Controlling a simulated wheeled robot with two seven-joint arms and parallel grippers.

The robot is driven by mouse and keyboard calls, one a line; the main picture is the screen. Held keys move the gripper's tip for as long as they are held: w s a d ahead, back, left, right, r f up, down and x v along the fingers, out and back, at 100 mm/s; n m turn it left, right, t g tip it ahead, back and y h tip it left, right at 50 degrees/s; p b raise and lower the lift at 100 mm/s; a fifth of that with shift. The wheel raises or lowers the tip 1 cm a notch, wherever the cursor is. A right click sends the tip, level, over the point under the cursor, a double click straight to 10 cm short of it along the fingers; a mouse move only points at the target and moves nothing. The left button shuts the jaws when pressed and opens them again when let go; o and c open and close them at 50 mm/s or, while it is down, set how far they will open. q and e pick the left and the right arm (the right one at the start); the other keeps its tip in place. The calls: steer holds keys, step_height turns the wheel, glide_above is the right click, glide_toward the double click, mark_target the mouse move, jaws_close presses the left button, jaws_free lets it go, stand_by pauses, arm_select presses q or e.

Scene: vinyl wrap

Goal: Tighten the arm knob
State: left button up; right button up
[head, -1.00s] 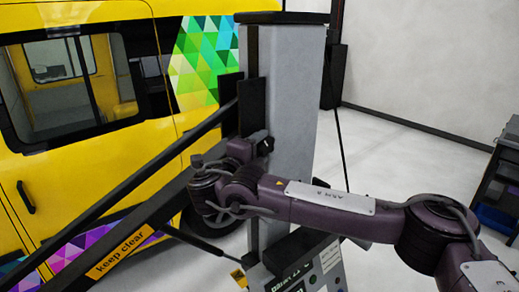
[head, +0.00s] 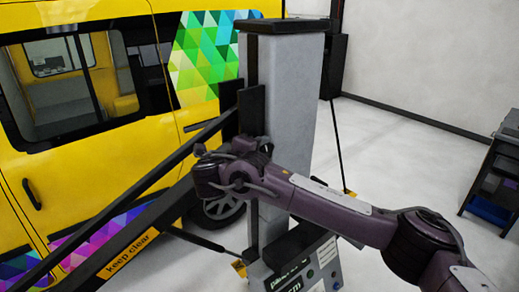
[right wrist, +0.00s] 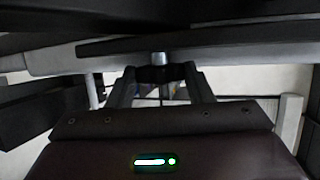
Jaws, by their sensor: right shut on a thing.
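My right gripper (head: 264,146) is at the grey lift column, beside the black arm bracket. In the right wrist view its two fingers (right wrist: 160,75) close on a small dark knob (right wrist: 158,74) with a silver stem (right wrist: 160,58) above it. The stem meets a long dark bar (right wrist: 225,45) that crosses the top of that view. In the head view my wrist and hand cover the knob. The knob's thread and how tight it sits cannot be seen. My left gripper is not in view.
The grey column (head: 290,95) stands in front of a yellow van (head: 85,150). Long black lift arms (head: 120,195), one marked "keep clear", run to the lower left. A control box (head: 310,272) is below my forearm. A dark shelf unit (head: 495,185) stands right; floor between is clear.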

steer(key=o, duration=1)
steer(key=shift+s+a, duration=0.1)
steer(key=b+v, duration=0.3)
steer(key=v, duration=0.4)
steer(key=shift+s+a, duration=0.15)
steer(key=shift+s, duration=0.15)
